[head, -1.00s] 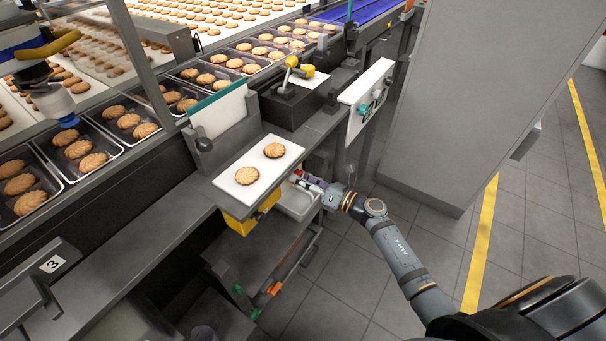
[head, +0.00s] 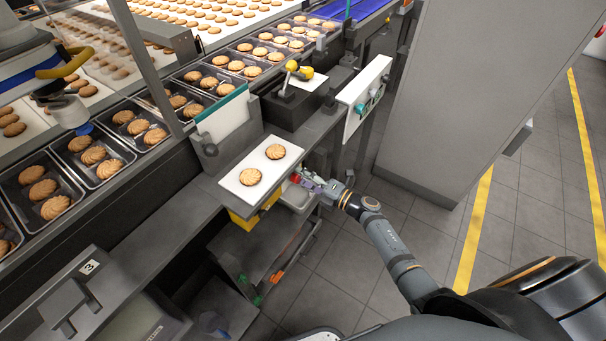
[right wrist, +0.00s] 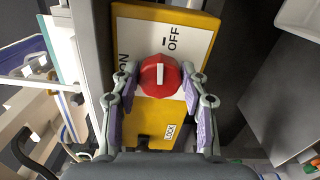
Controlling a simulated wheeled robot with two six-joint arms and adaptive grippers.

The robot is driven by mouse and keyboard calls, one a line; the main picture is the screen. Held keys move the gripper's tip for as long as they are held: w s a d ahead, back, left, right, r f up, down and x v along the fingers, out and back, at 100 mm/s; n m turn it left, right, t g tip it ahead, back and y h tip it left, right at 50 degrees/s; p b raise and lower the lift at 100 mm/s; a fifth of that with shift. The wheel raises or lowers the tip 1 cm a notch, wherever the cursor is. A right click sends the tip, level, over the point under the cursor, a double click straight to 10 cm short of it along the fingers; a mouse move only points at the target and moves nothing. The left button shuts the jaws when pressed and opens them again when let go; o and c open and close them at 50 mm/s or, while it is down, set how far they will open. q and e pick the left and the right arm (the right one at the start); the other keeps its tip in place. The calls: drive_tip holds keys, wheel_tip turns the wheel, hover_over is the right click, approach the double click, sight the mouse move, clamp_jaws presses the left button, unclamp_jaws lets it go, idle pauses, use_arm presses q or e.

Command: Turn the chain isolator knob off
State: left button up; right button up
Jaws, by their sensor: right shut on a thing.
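The chain isolator knob (right wrist: 160,75) is round and red with a white bar on its face. It sits on a yellow box (right wrist: 190,28) lettered ON at the left and OFF at the top. The bar stands about upright in the right wrist view, its upper end toward the OFF side. My right gripper (right wrist: 160,88) is shut on the knob, one finger on each side. In the head view my right gripper (head: 304,181) is low beside the bench end, and a bit of red shows at its tips. My left gripper is not in view.
A white board with two biscuits (head: 240,182) lies on the bench just above the right gripper. A pale bin (head: 297,199) is close below it. A grey cabinet (head: 450,100) stands to the right. Open floor lies in front.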

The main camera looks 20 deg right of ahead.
drive_tip(key=shift+m, duration=0.6)
drive_tip(key=shift+f+p, duration=0.1)
drive_tip(key=shift+p, duration=0.2)
drive_tip(key=o, duration=1.1)
drive_tip(key=shift+s, duration=0.1)
drive_tip(key=v, duration=1.2)
